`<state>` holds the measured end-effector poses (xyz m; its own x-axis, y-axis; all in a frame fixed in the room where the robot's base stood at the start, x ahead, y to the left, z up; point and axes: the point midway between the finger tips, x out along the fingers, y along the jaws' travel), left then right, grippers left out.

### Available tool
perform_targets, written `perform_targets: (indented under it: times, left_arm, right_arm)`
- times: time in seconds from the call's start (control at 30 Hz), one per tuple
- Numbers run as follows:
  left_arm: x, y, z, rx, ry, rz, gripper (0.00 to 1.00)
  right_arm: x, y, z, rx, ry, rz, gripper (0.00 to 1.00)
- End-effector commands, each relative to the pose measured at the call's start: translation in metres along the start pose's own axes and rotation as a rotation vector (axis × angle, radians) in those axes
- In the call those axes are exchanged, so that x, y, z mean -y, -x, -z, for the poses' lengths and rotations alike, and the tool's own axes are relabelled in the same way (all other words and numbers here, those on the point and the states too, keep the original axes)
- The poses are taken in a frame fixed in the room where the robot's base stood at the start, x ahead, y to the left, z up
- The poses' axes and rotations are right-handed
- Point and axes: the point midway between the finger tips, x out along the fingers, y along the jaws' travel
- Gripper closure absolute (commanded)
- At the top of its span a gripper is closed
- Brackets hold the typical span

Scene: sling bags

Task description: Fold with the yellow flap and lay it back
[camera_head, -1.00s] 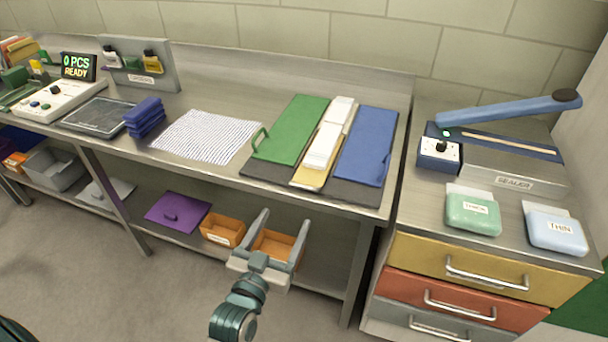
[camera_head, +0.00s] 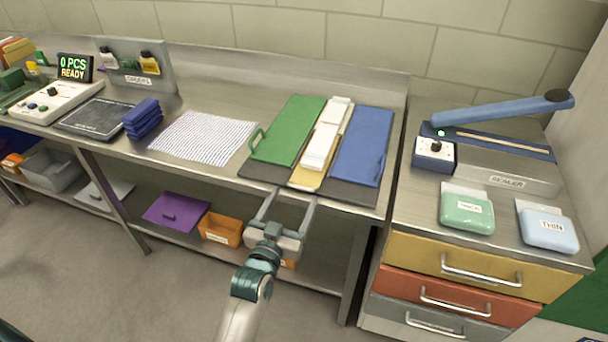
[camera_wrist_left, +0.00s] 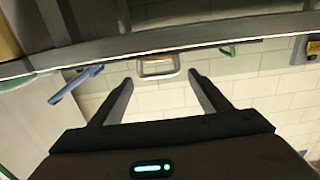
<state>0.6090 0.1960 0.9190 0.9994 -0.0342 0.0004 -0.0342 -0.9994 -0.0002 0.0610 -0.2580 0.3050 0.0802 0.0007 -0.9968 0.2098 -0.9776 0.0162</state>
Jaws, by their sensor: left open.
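The yellow flap (camera_head: 306,178) lies flat in the middle of the dark folding board (camera_head: 266,173), between the green flap (camera_head: 289,130) and the blue flap (camera_head: 363,146). A folded white cloth (camera_head: 323,143) lies along the yellow flap and hides most of it; its front end shows. My left gripper (camera_head: 291,199) is open and empty, just in front of the bench's front edge, fingers towards the board. My right gripper is not in view.
A striped cloth (camera_head: 205,138) lies left of the board, with folded blue cloths (camera_head: 143,118) further left. The sealer (camera_head: 495,165) stands on the drawer unit at right. The bench's front edge (camera_head: 215,172) is close to my left gripper. An orange bin (camera_head: 220,229) stands below.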

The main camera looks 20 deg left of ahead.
Motion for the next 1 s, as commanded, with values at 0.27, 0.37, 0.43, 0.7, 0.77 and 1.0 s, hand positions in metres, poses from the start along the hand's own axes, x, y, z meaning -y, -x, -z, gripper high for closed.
perform_targets:
  times: [0.27,0.37,0.43,0.7,0.77,1.0]
  left_arm:
    - [0.000,-0.051,0.002,0.000,0.000,0.000,0.30]
    - [0.000,-0.066,0.002,0.000,0.001,0.000,0.30]
    - [0.000,-0.075,0.001,0.001,0.001,0.000,0.30]
    - [0.000,-0.090,0.000,0.000,0.000,0.000,0.30]
    - [0.000,-0.091,0.000,0.000,0.000,0.000,0.30]
    - [0.000,-0.091,0.000,0.000,0.000,0.000,0.32]
  right_arm:
    - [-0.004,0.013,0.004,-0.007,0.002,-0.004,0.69]
    - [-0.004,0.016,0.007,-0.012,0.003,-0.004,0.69]
    - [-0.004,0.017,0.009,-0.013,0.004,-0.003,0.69]
    - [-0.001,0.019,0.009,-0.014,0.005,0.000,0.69]
    - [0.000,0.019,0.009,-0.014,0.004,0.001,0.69]
    - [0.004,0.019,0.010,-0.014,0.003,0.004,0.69]
